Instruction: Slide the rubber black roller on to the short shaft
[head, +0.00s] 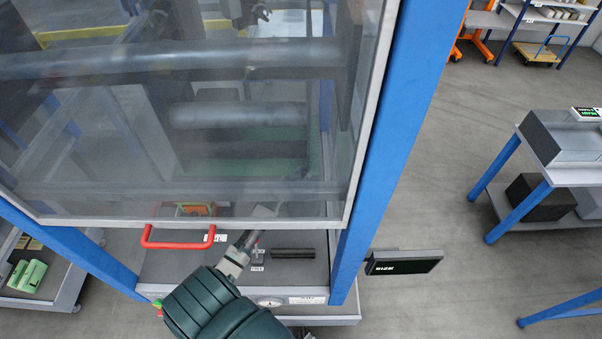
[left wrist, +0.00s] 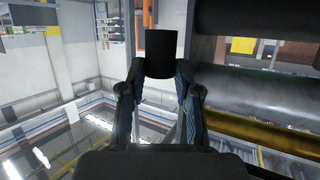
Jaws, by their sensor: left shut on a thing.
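A black rubber roller (left wrist: 161,52) is pinched between the fingertips of my left gripper (left wrist: 159,78) in the left wrist view, its end standing past them. In the head view my left arm rises from the bottom and its gripper end (head: 247,239) is at the lower edge of the clear panel. I cannot pick out the short shaft for certain in either view. My right gripper does not show.
The clear panel (head: 150,130) with a red handle (head: 185,244) covers large grey rollers (head: 180,60). A blue post (head: 400,110) stands right of it. A dark bar (head: 292,253) lies on the ledge. Big rollers (left wrist: 265,92) and a yellow bar (left wrist: 262,132) line the wrist view's right.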

